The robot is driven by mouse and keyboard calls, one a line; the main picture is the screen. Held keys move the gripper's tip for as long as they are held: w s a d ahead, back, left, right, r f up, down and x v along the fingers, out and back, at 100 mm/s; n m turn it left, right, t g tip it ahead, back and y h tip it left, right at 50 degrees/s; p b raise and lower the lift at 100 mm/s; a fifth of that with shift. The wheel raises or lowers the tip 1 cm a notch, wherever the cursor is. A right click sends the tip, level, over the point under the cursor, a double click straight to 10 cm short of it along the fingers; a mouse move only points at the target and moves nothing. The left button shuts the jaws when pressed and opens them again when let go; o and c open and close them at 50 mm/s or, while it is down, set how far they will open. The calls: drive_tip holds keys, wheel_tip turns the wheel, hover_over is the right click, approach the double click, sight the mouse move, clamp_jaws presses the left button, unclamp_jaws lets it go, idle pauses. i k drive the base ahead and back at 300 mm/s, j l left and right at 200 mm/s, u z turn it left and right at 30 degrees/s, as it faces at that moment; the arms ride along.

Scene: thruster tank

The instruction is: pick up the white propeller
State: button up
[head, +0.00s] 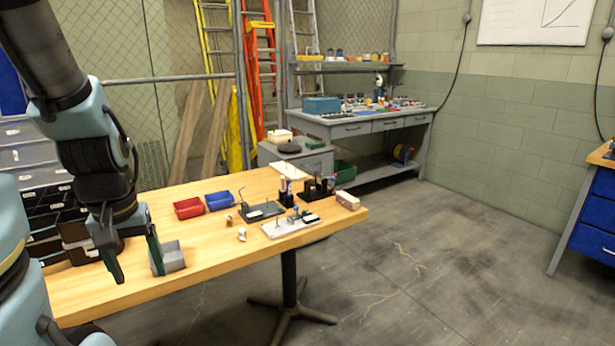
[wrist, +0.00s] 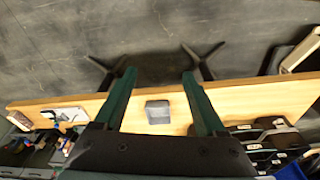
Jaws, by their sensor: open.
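Two small pale objects lie on the wooden table (head: 210,262), left of the light grey board. The nearer one (head: 242,234) is whitish and may be the white propeller. The other (head: 228,219), white and brownish, lies just behind it. Both are too small to tell their shape surely. My gripper (head: 138,274) is open and empty, pointing down over the left part of the table, well to the left of both. In the wrist view my gripper (wrist: 159,74) shows its two green fingers spread apart. I cannot make out the propeller there.
Red (head: 188,208) and blue (head: 220,201) bins stand farther back. A light grey board (head: 285,228) and dark stands are at right. The table's front middle is clear.

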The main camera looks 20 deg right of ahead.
sight(241, 232)
drive_tip(key=l+z, duration=0.1)
drive_tip(key=l, duration=2.1)
drive_tip(key=i+z, duration=0.05)
